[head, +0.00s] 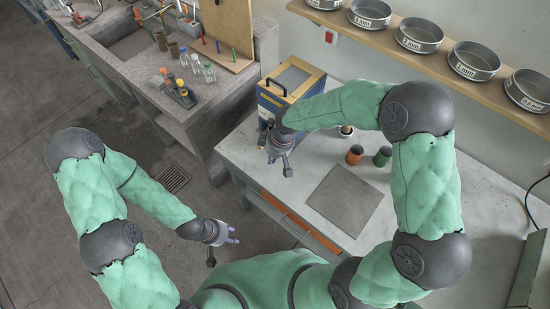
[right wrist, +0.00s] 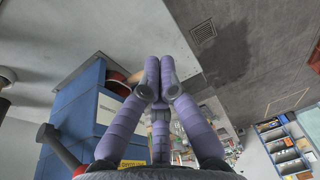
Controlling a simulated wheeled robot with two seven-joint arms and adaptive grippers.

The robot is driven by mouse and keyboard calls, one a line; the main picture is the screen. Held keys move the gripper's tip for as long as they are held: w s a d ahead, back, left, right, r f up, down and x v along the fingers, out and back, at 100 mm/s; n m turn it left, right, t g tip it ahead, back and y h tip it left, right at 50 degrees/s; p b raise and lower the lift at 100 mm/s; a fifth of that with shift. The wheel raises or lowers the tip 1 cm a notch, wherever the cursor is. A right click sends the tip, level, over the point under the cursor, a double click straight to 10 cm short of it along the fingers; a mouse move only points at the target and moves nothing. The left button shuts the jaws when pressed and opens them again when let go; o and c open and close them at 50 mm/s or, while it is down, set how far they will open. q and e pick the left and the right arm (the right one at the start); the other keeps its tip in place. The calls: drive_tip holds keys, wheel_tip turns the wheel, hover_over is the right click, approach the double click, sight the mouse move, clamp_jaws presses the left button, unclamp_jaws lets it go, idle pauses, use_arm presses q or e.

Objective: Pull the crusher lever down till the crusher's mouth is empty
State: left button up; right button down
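The crusher appears to be the blue box with a yellow-framed top (head: 312,83) at the bench's back left corner. In the right wrist view its blue side (right wrist: 88,112) is at the left and carries a white label. A bar with a black end and red part (right wrist: 62,148) sticks out there; I cannot tell whether it is the lever. My right gripper (head: 275,157) is in front of the box. Its fingertips (right wrist: 159,65) are together, with nothing visible between them. The crusher's mouth cannot be made out. My left gripper (head: 231,235) hangs apart from the bench, its fingers apparently spread.
A grey mat (head: 344,199) lies on the bench, with a brown jar (head: 354,155) and a green jar (head: 382,157) behind it. A shelf of sieves (head: 418,36) runs above. A second bench with bottles (head: 196,66) stands at the left. Floor lies between.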

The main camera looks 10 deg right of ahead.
use_arm(q)
drive_tip(key=shift+w+r, duration=0.1)
drive_tip(key=shift+w, duration=0.25)
use_arm(e)
drive_tip(key=r, duration=0.1)
drive_tip(key=s+r, duration=0.1)
drive_tip(key=r, duration=0.1)
drive_tip(key=a+r, duration=0.1)
drive_tip(key=r, duration=0.1)
drive_tip(key=shift+s+r, duration=0.15)
drive_tip(key=shift+s, duration=0.1)
use_arm(q)
drive_tip(key=shift+s, duration=0.1)
idle(0.7)
